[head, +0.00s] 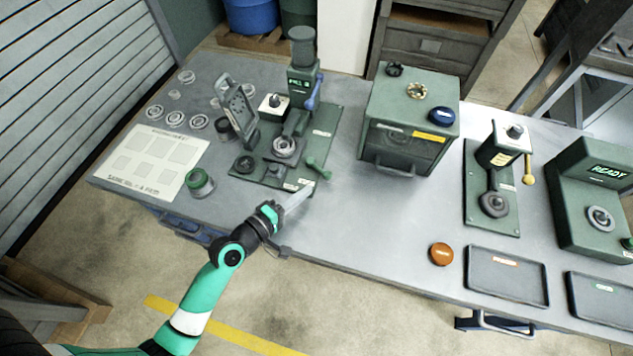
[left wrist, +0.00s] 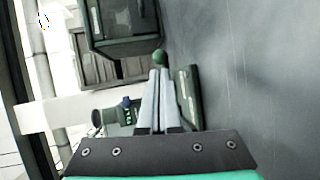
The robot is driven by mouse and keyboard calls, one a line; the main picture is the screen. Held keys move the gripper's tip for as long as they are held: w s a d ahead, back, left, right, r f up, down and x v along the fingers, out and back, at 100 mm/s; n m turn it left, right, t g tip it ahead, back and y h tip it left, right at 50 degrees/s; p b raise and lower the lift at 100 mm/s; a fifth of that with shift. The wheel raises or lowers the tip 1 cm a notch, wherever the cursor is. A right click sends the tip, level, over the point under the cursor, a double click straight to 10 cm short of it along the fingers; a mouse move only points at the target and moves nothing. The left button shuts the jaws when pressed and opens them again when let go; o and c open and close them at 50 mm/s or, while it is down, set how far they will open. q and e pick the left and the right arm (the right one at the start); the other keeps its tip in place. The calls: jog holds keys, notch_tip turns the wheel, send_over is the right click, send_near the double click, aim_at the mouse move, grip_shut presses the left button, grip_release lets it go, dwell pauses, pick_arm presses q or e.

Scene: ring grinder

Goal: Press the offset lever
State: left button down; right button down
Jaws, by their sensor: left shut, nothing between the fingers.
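A small green lever (head: 318,168) with a round knob sits at the front right of the left machine's green base plate (head: 325,120). I take it to be the offset lever, though no readable label confirms this. My left gripper (head: 309,187) is shut and empty, its pale fingers pointing at the lever from the front. In the left wrist view a green ball knob (left wrist: 160,57) shows just beyond the shut fingertips (left wrist: 158,74). I cannot tell whether they touch. My right gripper is not in view.
The machine's column with a small display (head: 301,82) and a tilted bracket (head: 236,110) stand behind the lever. A green box (head: 408,120) stands to the right. A green-lidded jar (head: 199,182) is at the left. The table's front middle is clear.

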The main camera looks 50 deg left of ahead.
aim_at(324, 177)
pick_arm(q)
jog(key=w, duration=0.2)
jog(key=w+f, duration=0.1)
jog(key=w, duration=0.2)
jog(key=shift+w+a+b, duration=0.15)
jog(key=shift+b, duration=0.2)
